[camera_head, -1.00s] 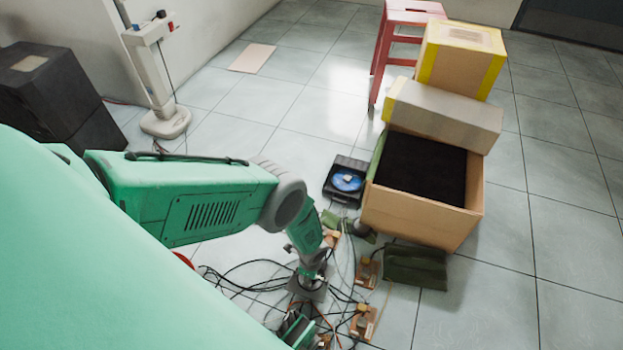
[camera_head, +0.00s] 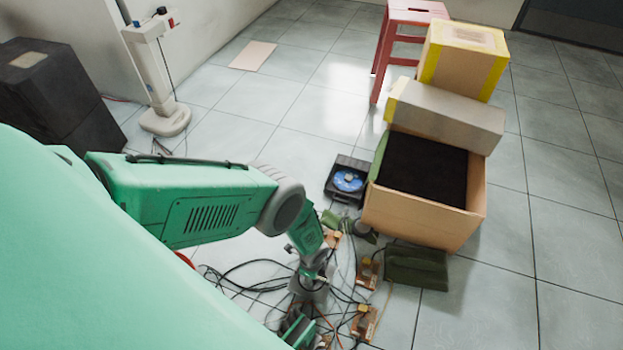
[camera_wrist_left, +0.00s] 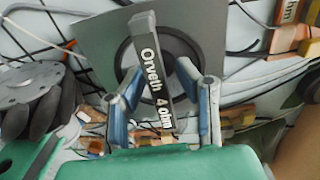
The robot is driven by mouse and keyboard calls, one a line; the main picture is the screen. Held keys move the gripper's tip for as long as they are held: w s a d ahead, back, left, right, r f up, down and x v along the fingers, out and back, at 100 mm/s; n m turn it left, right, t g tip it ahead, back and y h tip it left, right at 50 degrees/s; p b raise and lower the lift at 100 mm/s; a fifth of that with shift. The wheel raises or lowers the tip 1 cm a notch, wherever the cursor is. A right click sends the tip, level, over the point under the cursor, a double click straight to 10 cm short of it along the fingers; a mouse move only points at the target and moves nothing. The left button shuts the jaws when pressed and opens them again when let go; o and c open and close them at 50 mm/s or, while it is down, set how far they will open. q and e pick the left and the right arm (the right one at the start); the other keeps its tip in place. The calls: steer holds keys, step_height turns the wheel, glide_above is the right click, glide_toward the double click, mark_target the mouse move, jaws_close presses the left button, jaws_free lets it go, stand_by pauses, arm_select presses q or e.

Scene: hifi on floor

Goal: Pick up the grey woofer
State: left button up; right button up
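The grey woofer (camera_wrist_left: 195,35) shows in the left wrist view as a grey square plate with a dark round ring. A dark bar (camera_wrist_left: 152,75) reading "Orweth 4 ohm" crosses its front. My left gripper (camera_wrist_left: 162,75) has its two blue-grey fingers apart on either side of the bar, with gaps visible beside it. In the head view the left gripper (camera_head: 316,264) points down over a grey piece (camera_head: 308,289), apparently the woofer, among cables on the floor. The hand partly hides it.
Cables and small wooden-based circuit boards (camera_head: 367,271) surround the woofer. A cardboard box (camera_head: 425,220), dark green block (camera_head: 417,267) and disc player (camera_head: 347,180) stand to the right. Floor further right is clear.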

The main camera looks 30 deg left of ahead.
arm_select(q)
steer(key=shift+d, duration=0.1)
jaws_close()
steer(key=shift+d+r, duration=0.1)
arm_select(e)
steer(key=shift+d+f, duration=0.1)
steer(key=shift+d, duration=0.2)
arm_select(q)
steer(key=shift+w, duration=0.1)
steer(key=shift+r, duration=0.1)
arm_select(e)
steer(key=shift+a, duration=0.1)
arm_select(q)
steer(key=shift+r, duration=0.15)
step_height(320, 180, up, 9)
steer(key=p, duration=0.5)
steer(key=shift+r+p, duration=0.45)
steer(key=shift+r, duration=0.05)
arm_select(e)
steer(key=shift+r, duration=3)
